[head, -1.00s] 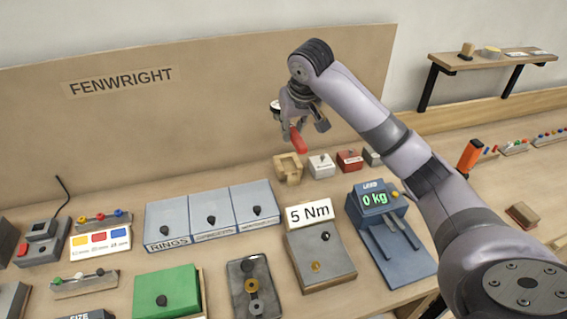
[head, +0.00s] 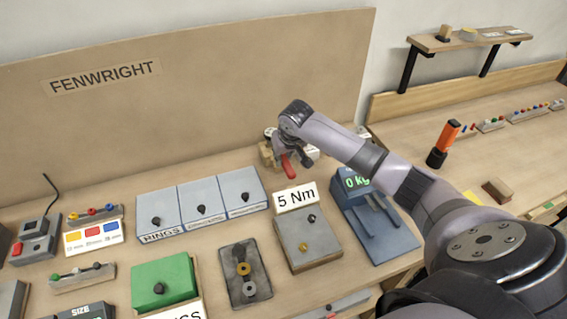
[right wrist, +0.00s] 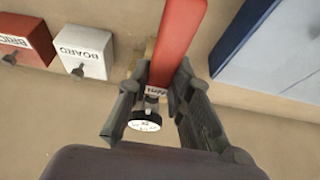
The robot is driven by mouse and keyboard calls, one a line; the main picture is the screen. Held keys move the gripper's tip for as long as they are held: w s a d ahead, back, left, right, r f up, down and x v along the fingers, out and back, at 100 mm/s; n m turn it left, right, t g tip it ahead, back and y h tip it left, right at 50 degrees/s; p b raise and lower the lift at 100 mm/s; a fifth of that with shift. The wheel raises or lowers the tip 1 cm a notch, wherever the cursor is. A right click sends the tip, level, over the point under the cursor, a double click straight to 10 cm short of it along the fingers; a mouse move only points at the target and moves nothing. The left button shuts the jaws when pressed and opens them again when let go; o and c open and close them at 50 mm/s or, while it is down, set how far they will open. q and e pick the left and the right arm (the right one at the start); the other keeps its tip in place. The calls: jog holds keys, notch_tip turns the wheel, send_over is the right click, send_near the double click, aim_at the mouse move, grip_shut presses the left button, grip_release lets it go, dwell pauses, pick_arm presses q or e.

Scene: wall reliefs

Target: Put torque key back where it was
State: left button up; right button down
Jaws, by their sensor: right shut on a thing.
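The torque key has a red handle, which shows below my right gripper (head: 288,147) in the head view (head: 288,168). In the right wrist view the red handle (right wrist: 182,40) points up the picture, and a round white dial (right wrist: 145,120) sits between the fingers. My right gripper (right wrist: 160,100) is shut on the key, above the back of the bench. A small wooden block (head: 265,154) with a recess is just behind the gripper and partly hidden by it. Whether the key touches the block cannot be told. My left gripper is out of view.
A white BOARD box (right wrist: 86,50) and a red box (right wrist: 28,35) stand beside the block. In front are blue lidded boxes (head: 200,208), the 5 Nm stand (head: 307,243) and the scale (head: 375,222). An orange-handled tool (head: 445,142) stands at right.

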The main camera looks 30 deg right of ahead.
jog(key=shift+f, duration=1.85)
jog(key=c, duration=1.4)
grip_release()
jog(key=shift+s+f, duration=0.1)
jog(key=shift+f, duration=0.05)
jog(key=shift+c, duration=0.2)
jog(key=b+v, duration=0.1)
jog(key=v, duration=1.1)
